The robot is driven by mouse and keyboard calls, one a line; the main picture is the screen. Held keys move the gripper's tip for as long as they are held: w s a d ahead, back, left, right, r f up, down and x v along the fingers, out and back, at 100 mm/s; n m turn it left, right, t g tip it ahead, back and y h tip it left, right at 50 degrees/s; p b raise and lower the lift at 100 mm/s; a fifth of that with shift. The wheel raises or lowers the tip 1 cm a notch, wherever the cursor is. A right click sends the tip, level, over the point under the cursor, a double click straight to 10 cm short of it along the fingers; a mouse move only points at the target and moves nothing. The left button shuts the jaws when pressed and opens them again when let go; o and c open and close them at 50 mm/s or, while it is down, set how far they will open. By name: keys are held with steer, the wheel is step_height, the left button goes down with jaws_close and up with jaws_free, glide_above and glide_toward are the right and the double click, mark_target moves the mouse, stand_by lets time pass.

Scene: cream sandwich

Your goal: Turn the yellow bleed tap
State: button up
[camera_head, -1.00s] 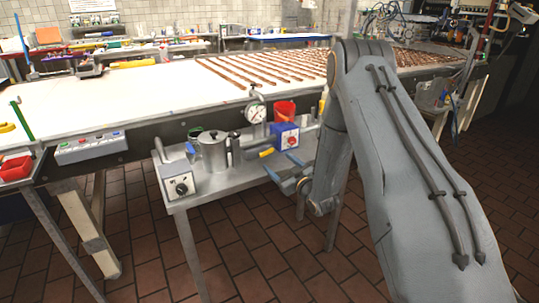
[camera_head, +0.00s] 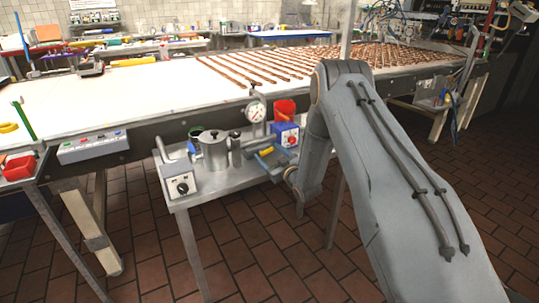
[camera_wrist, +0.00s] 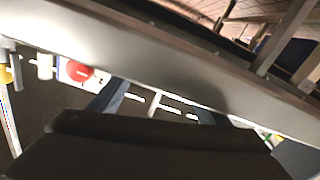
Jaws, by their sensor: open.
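A small yellow handle (camera_head: 266,150), which looks like the bleed tap, shows at the right part of the metal side table, below the pressure gauge (camera_head: 256,111). My gripper (camera_head: 274,158) is at the table's right side, with its blue fingers beside and partly in front of the yellow handle. I cannot tell whether they touch it. In the wrist view my gripper (camera_wrist: 158,106) has its two blue fingers spread apart, with no object visible between them. A yellow part (camera_wrist: 5,75) shows at the left edge there; I cannot tell if it is the tap.
The side table (camera_head: 205,198) carries a metal pot (camera_head: 213,155), a grey control box with a knob (camera_head: 181,187), a blue box with a red button (camera_head: 288,136) and a red cup (camera_head: 285,109). A long white worktable (camera_head: 150,88) runs behind. Tiled floor lies in front.

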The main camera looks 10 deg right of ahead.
steer(key=shift+c, duration=0.2)
steer(key=c, duration=1)
steer(key=shift+f+m+b, duration=0.25)
steer(key=shift+m+b, duration=0.5)
steer(key=shift+m, duration=0.75)
steer(key=o, duration=1)
steer(key=shift+o, duration=0.2)
steer(key=b+v, duration=0.1)
steer(key=v, duration=0.6)
steer(key=shift+s+d, duration=0.2)
steer(key=shift+s, duration=0.15)
